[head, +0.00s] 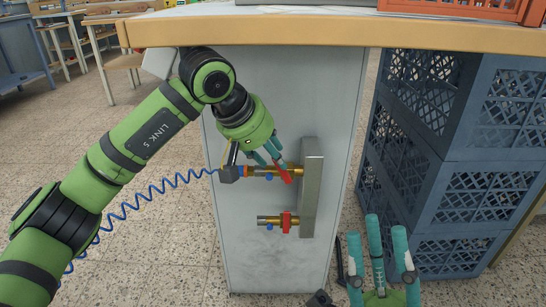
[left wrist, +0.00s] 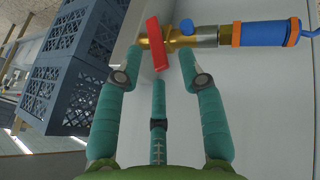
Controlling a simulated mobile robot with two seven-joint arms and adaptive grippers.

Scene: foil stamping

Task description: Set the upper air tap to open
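The upper air tap (head: 262,171) is a brass valve on the side panel, joined to a metal manifold bar at its right. Its red lever (head: 285,174) stands across the pipe at a slant. The left wrist view also shows this red lever (left wrist: 156,43) on the brass body. My left gripper (head: 271,157) is at the upper tap, its teal fingers spread. In the wrist view its two outer fingertips lie on either side of the lever; contact is unclear. My right gripper (head: 378,255) is open and empty at the lower right.
A lower brass tap (head: 268,220) with a red lever sits below. A blue coiled hose (head: 150,190) runs left from the upper tap's connector. The wood-edged tabletop (head: 300,32) overhangs above. Stacked blue-grey crates (head: 470,160) stand right of the panel.

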